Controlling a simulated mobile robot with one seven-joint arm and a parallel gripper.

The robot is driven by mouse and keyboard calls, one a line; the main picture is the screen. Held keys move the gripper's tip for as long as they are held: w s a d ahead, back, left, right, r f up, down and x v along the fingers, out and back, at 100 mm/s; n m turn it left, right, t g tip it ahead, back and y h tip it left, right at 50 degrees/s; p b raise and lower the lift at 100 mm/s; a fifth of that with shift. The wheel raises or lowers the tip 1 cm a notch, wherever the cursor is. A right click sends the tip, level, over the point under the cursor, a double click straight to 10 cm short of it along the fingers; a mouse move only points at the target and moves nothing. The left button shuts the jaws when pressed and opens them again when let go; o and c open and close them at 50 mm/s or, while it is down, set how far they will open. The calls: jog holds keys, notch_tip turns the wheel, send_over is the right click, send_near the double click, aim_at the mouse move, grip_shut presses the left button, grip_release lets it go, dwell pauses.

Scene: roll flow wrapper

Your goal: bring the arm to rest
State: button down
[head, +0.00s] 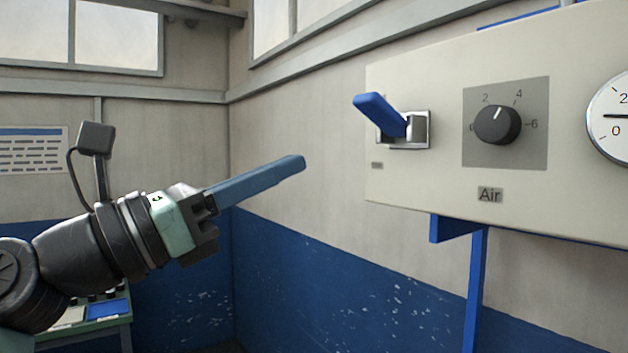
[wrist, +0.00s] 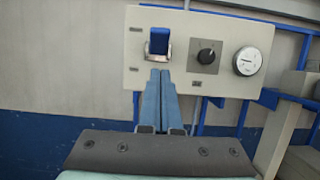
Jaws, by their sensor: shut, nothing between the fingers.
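My gripper (head: 303,162) is shut and empty, its long blue fingers pressed together. In the head view it points right and slightly up, with a gap between its tips and the beige Air panel (head: 420,185). In the wrist view my gripper (wrist: 160,71) points toward the panel (wrist: 220,86), with its tips in line below the blue lever (wrist: 159,41). In the head view the lever (head: 380,115) tilts up and left from its metal mount. I cannot tell from the wrist view whether the fingertips touch anything; the head view shows them apart from the panel.
A black knob (head: 497,125) with numbers and a round gauge (head: 612,117) sit right of the lever. A blue post (head: 474,290) stands below the panel. A table (head: 95,318) with a blue item is at lower left. Open air surrounds the fingers.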

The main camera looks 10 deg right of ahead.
jog(key=shift+v, duration=1)
jog(key=shift+r, duration=0.25)
